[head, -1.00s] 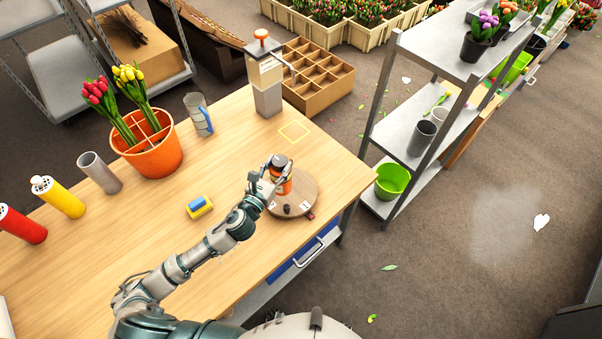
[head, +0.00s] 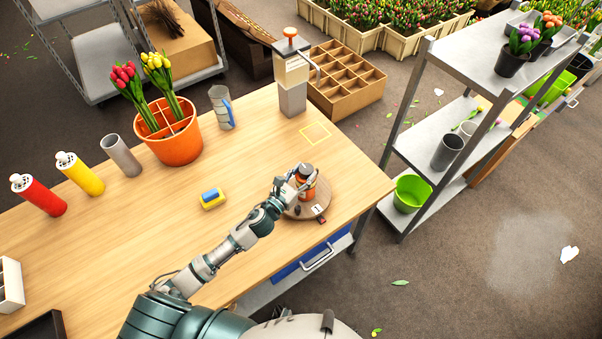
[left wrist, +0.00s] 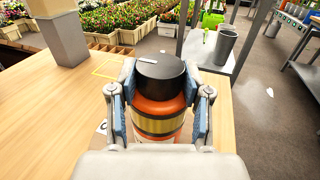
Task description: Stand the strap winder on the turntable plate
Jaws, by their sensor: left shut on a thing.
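The strap winder (head: 307,190), an orange drum with a black cap and a yellow-gold band, is upright in my left gripper (head: 299,182). In the left wrist view the strap winder (left wrist: 160,104) sits between both blue-padded fingers of the left gripper (left wrist: 160,112), which are shut on its sides. The turntable plate (head: 318,207) is a round wooden disc near the right front edge of the table. The strap winder is over this plate; I cannot tell whether its base touches it. My right gripper is not in view.
A yellow square outline (head: 315,134) lies on bare table behind the plate. A blue-yellow block (head: 212,198) is left of it. An orange pot of tulips (head: 176,147), a jug (head: 221,107) and a grey dispenser (head: 292,98) stand farther back. A metal shelf (head: 430,145) stands to the right.

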